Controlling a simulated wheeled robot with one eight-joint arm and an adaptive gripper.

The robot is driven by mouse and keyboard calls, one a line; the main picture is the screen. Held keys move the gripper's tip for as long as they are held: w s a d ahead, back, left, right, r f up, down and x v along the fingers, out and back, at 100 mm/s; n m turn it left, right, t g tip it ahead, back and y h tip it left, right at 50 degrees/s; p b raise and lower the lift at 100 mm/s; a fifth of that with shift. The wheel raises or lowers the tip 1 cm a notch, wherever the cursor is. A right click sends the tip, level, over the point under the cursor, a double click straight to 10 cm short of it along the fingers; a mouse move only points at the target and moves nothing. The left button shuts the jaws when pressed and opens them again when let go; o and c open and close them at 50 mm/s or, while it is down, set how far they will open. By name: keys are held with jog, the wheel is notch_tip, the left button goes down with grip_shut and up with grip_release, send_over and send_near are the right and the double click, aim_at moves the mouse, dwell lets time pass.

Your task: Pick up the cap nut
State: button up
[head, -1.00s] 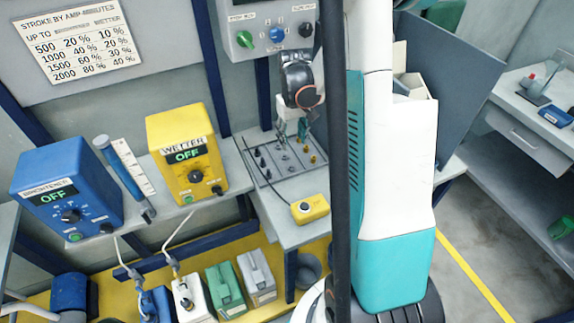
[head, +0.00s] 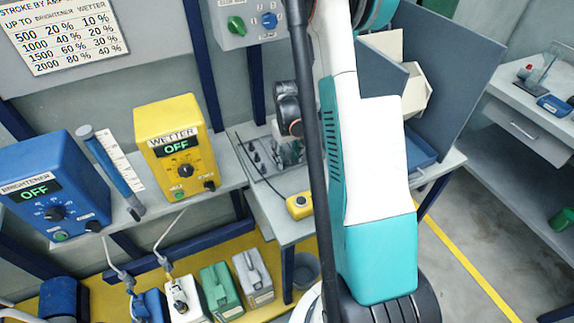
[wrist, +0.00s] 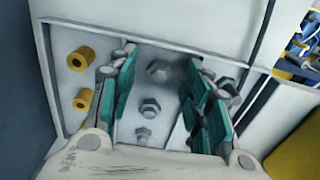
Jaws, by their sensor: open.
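A grey rack panel (wrist: 112,64) fills the middle of the wrist view. Three silver hex-shaped pieces stand on it in a column: a larger one (wrist: 158,72), a middle one (wrist: 150,107) and a smaller one (wrist: 143,133). I cannot tell for sure which is the cap nut. My gripper (wrist: 160,82) is open, with teal finger pads on either side of this column and nothing held. More silver pieces show partly behind the fingers. In the head view the rack panel (head: 250,141) is on the bench, and my arm hides much of it.
A yellow pendant box (head: 299,205) lies at the bench's front edge. The yellow wetter box (head: 176,150) and blue brightener box (head: 50,190) stand to the left. A grey upright panel (head: 470,85) stands to the right.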

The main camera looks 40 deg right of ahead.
jog(key=shift+f, duration=0.4)
jog(key=shift+r, duration=0.1)
grip_shut()
